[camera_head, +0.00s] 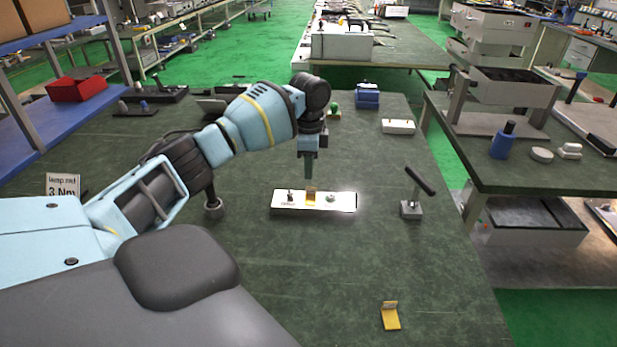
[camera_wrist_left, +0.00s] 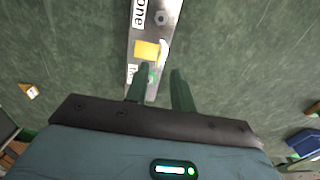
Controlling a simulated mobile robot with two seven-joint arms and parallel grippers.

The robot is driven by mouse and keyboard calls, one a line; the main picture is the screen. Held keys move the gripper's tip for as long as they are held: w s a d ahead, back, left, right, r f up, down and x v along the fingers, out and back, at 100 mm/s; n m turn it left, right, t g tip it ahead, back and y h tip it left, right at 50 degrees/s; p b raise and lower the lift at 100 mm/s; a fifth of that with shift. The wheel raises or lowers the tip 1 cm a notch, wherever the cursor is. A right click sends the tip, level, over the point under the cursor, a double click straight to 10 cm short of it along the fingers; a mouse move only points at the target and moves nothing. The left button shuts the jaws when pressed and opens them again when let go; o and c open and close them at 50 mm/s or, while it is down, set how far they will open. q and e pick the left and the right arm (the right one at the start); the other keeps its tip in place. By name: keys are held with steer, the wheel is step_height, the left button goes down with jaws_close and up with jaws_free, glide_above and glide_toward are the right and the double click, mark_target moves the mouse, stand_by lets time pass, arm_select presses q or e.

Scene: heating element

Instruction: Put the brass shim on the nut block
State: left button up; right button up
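A white-topped block (camera_head: 344,201) lies mid-table and carries a dark stub (camera_head: 290,197), a small yellow piece (camera_head: 311,198) and a small greenish piece (camera_head: 331,198). In the left wrist view the block (camera_wrist_left: 139,68) shows a hex nut (camera_wrist_left: 160,18) and a flat yellow patch (camera_wrist_left: 146,50). Another yellow piece with a raised back (camera_head: 390,317) lies near the front right; I cannot tell which yellow piece is the brass shim. My left gripper (camera_head: 309,178) points down just above the block's yellow piece. Its fingers (camera_wrist_left: 163,72) are apart, with nothing visibly held. My right gripper is not in view.
A grey stand with a slanted black bar (camera_head: 412,208) is right of the block. A round-based post (camera_head: 214,208) is to its left. A white block (camera_head: 398,127) and blue bin (camera_head: 367,98) stand farther back. Table between block and front yellow piece is clear.

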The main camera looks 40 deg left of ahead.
arm_select(q)
step_height(320, 180, up, 6)
steer(key=shift+r, duration=0.15)
stand_by(1.6)
